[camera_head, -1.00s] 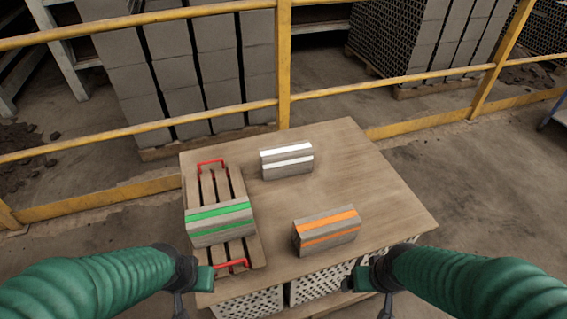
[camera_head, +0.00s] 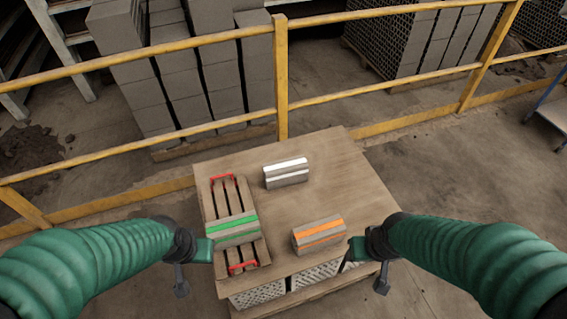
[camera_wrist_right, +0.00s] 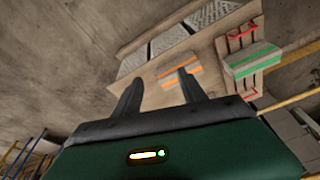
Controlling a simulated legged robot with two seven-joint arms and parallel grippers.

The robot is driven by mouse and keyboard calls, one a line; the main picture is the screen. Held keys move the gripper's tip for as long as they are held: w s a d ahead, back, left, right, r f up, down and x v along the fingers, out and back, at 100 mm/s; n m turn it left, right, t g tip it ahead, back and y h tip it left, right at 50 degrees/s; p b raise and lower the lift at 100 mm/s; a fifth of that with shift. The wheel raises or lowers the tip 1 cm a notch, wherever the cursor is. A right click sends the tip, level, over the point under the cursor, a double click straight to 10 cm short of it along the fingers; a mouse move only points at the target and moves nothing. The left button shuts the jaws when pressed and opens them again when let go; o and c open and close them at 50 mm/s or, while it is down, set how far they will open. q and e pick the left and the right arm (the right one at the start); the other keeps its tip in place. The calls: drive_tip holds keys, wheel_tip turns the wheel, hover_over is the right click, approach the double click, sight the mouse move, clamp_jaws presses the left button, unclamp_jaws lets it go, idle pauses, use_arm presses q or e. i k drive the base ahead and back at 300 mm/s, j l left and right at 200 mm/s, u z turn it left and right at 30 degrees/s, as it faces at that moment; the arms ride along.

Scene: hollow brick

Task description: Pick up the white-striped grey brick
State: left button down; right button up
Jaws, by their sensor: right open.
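The white-striped grey brick (camera_head: 286,173) lies on the far part of the wooden table (camera_head: 330,170). I cannot make it out in the right wrist view. My right gripper (camera_head: 368,266) is off the table's near right corner, empty. In the right wrist view its two dark fingers (camera_wrist_right: 158,78) stand apart, with the orange-striped brick (camera_wrist_right: 180,73) beyond them. My left gripper (camera_head: 192,268) is off the table's near left side, well short of the white-striped brick. Its fingers show too poorly to tell their opening.
The orange-striped brick (camera_head: 319,234) sits nearer on the table, right of centre. A green-striped brick (camera_head: 232,230) lies across a slatted wooden tray with red handles (camera_head: 221,177) on the left. A yellow railing (camera_head: 350,93) runs behind the table. The right part of the tabletop is bare.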

sight(291, 171)
drive_tip(key=j+z, duration=0.1)
drive_tip(key=j, duration=0.4)
drive_tip(key=k+j, duration=0.1)
drive_tip(key=j, duration=0.35)
drive_tip(key=j+z, duration=0.15)
drive_tip(key=j, duration=0.35)
drive_tip(key=k+j+z, duration=0.1)
drive_tip(key=j, duration=0.35)
drive_tip(key=k+j+z, duration=0.1)
drive_tip(key=j, duration=0.4)
drive_tip(key=i+j+z, duration=0.15)
drive_tip(key=j, duration=0.3)
drive_tip(key=i+j+z, duration=0.15)
drive_tip(key=j, duration=0.35)
drive_tip(key=i+j+z, duration=0.15)
drive_tip(key=j, duration=0.35)
drive_tip(key=i+j+z, duration=0.15)
drive_tip(key=j, duration=0.35)
drive_tip(key=i+j+z, duration=0.3)
drive_tip(key=i+j, duration=0.5)
drive_tip(key=i, duration=0.15)
